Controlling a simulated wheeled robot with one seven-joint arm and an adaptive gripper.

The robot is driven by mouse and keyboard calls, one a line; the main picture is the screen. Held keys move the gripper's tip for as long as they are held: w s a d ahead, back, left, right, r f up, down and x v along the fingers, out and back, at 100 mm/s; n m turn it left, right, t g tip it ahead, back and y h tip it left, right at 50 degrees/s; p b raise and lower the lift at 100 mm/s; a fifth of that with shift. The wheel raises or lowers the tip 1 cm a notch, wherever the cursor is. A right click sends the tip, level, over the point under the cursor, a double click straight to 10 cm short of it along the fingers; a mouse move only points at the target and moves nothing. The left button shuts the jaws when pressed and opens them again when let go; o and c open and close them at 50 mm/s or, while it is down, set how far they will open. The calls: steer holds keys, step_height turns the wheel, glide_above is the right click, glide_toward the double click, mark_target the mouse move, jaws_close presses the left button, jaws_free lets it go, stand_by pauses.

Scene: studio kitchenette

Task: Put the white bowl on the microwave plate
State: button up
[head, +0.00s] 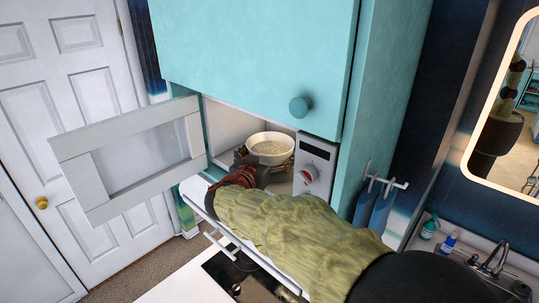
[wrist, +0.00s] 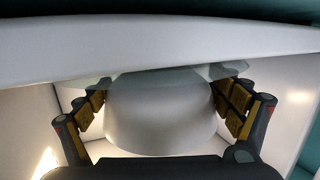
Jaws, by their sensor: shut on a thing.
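The white bowl (head: 270,146) is inside the open microwave, upright as far as I can see. My gripper (head: 246,172) reaches in through the opening and is shut on the bowl. In the wrist view the bowl (wrist: 160,118) fills the space between the two fingers of my gripper (wrist: 166,100). A pale translucent edge (wrist: 232,72) shows beside the bowl and may be the microwave plate. In the head view my arm and the bowl hide most of the microwave floor. I cannot tell whether the bowl touches the plate.
The microwave door (head: 128,162) stands open to the left. Its control panel (head: 314,165) is close on the right of the bowl. A teal cabinet (head: 255,60) hangs directly above. A hob (head: 240,280) lies below, and a sink tap (head: 490,262) is at far right.

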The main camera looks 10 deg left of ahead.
steer(key=o, duration=1.4)
steer(key=shift+f, duration=0.15)
steer(key=shift+s+a, duration=0.1)
steer(key=shift+s, duration=0.15)
steer(key=b+v, duration=0.1)
steer(key=v, duration=1)
steer(key=shift+s, duration=0.35)
